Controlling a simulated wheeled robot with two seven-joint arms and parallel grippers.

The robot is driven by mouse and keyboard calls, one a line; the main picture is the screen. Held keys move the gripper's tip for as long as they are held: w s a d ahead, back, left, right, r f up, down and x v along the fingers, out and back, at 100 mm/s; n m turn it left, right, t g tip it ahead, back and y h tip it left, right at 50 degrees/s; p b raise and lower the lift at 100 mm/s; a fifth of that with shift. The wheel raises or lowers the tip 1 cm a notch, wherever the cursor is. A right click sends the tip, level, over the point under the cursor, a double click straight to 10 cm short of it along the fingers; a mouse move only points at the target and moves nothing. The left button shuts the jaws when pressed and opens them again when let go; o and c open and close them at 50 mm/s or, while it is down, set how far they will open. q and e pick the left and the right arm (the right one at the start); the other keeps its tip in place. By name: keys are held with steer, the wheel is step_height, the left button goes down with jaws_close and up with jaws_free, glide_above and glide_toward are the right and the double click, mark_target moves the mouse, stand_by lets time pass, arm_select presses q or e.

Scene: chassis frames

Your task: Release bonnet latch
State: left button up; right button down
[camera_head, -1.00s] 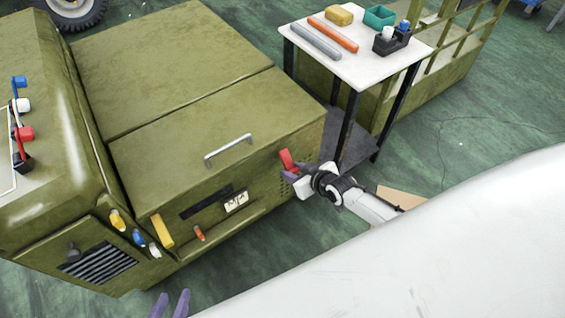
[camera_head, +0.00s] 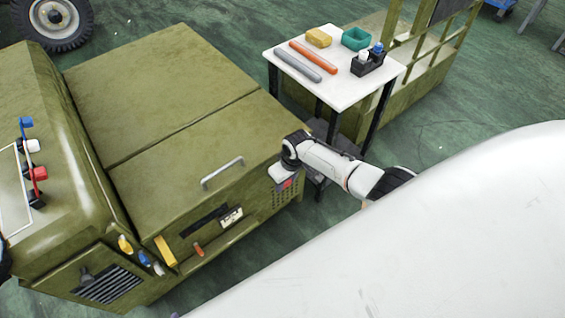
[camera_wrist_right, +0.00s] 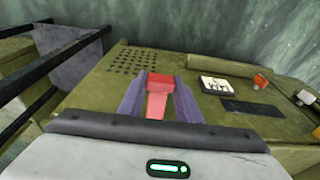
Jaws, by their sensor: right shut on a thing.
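The red bonnet latch (camera_head: 286,184) is on the right end of the olive vehicle's front face. It is mostly hidden by my right gripper in the head view. In the right wrist view the red latch lever (camera_wrist_right: 158,95) lies between the two purple fingers of my right gripper (camera_wrist_right: 159,90), which is shut on it. The bonnet (camera_head: 195,150) is closed flat, with a grey bar handle (camera_head: 222,172) on top. My left gripper is not clearly in view.
A white table (camera_head: 335,88) behind the arm holds rods, a yellow block, a teal tray (camera_head: 356,38) and a black holder (camera_head: 368,60). A yellow tab (camera_head: 165,251) and small coloured knobs sit on the vehicle's front. Perforations (camera_wrist_right: 140,65) are beside the latch.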

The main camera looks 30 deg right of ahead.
stand_by(0.3)
steer(key=c, duration=1.3)
jaws_free()
steer(key=shift+r+p, duration=0.45)
steer(key=shift+r, duration=0.2)
steer(key=shift+s+d+r+p, duration=0.1)
steer(key=shift+s+r+p, duration=0.25)
steer(key=shift+r, duration=1.15)
steer(key=shift+s+a+r+p, duration=0.15)
steer(key=shift+r+p, duration=0.35)
steer(key=shift+r, duration=1)
steer(key=shift+s+d+r+p, duration=0.15)
steer(key=shift+s+r+p, duration=0.25)
steer(key=shift+r, duration=1.1)
steer(key=shift+w, duration=0.1)
